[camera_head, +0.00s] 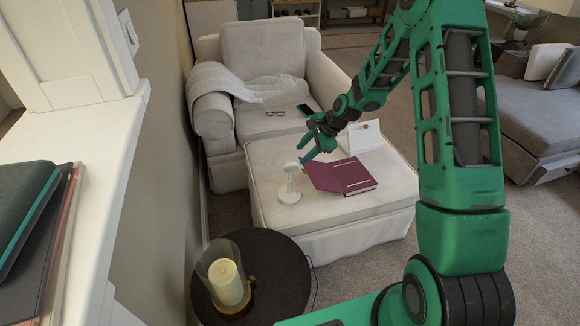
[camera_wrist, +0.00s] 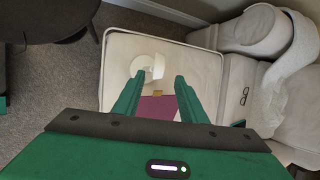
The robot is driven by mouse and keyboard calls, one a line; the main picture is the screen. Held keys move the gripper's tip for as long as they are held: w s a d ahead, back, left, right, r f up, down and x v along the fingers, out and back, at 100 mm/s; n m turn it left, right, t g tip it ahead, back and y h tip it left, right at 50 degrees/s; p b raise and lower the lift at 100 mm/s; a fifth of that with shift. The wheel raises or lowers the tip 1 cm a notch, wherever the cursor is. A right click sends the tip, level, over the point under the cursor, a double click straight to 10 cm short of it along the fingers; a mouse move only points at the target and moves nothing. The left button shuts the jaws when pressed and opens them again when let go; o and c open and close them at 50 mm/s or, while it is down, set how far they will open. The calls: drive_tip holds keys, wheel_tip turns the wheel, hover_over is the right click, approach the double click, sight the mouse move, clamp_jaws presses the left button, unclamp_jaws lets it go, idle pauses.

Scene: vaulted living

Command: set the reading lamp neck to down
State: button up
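The reading lamp (camera_head: 289,190) is small and white and stands on the cream ottoman (camera_head: 335,221). It has a round base, a short neck and a small head at the top, which looks raised above the base. In the wrist view the lamp (camera_wrist: 140,66) shows pale beyond my fingertips; its neck angle is hard to tell there. My gripper (camera_head: 305,151) is above the ottoman, just right of and above the lamp head in the head view, apart from it. In the wrist view my gripper (camera_wrist: 154,80) has its two fingers spread with nothing between them.
A purple open book (camera_head: 345,177) lies right of the lamp, with a white card-like object (camera_head: 361,136) behind it. An armchair (camera_head: 262,55) with a throw, glasses (camera_head: 275,114) and a dark phone (camera_head: 305,110) stands behind. A dark round table (camera_head: 278,279) holds a glass-covered candle (camera_head: 228,283).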

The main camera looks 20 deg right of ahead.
sight(292, 163)
drive_tip(key=x, duration=1)
drive_tip(key=shift+w+a+f, duration=0.1)
drive_tip(key=shift+f, duration=0.15)
clamp_jaws()
drive_tip(key=shift+a, duration=0.1)
